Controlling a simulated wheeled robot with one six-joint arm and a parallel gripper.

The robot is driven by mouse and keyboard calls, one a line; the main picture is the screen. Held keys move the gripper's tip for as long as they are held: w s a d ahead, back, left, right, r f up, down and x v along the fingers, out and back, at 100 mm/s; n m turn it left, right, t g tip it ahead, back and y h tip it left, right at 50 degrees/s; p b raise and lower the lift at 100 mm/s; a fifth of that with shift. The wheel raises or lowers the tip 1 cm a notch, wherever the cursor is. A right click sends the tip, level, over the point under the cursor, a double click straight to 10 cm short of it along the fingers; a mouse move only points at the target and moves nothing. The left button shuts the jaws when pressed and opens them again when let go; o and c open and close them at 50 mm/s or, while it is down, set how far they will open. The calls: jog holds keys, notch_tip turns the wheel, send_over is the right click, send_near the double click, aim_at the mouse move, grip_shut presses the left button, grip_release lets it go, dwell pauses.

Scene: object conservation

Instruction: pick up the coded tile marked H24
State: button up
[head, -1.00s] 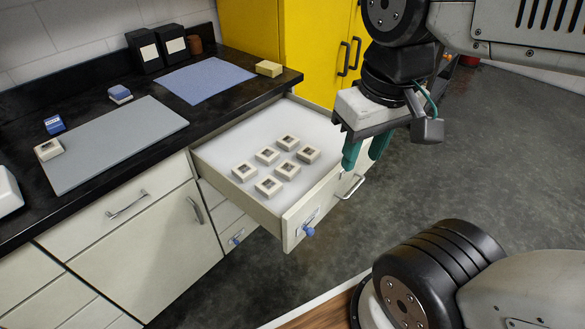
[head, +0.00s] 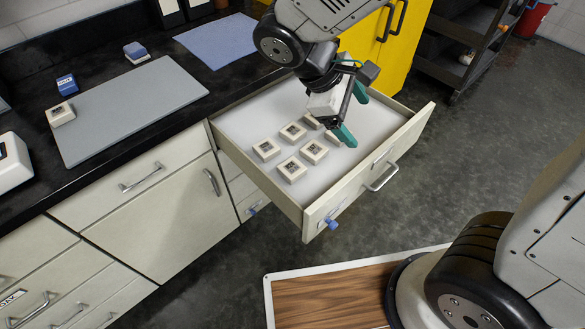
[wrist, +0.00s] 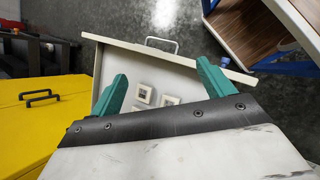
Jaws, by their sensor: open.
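Several small cream coded tiles, such as one at the front (head: 292,170) and one at the left (head: 266,150), lie in the open drawer (head: 240,125). Their codes are too small to read, so I cannot tell which is H24. My gripper (head: 353,114) is open and empty, with green fingers, above the drawer's right rear part. It partly hides the two rearmost tiles in the head view. In the wrist view, tiles (wrist: 144,93) show between and beyond the fingers (wrist: 160,72), apart from them. Another cream tile (head: 61,114) sits on the grey mat on the counter.
The drawer's front panel (head: 375,170) and side walls stand around the tiles. The black counter holds a grey mat (head: 135,115), a blue mat (head: 216,42) and two blue blocks (head: 66,84). A yellow cabinet (head: 400,60) stands behind my arm.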

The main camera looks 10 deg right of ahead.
jog(key=w+a+f+n+t+h, duration=0.3)
jog(key=a+f+n, duration=0.4)
jog(key=a+f, duration=0.2)
jog(key=n+t, duration=0.4)
jog(key=n, duration=0.2)
send_near(287, 171)
jog(key=shift+x, duration=1)
jog(key=shift+d+f, duration=0.15)
jog(key=shift+f, duration=0.15)
jog(key=x, duration=0.7)
jog(key=shift+w+d+r, duration=0.1)
jog(key=shift+w, duration=0.15)
jog(key=c, duration=1.2)
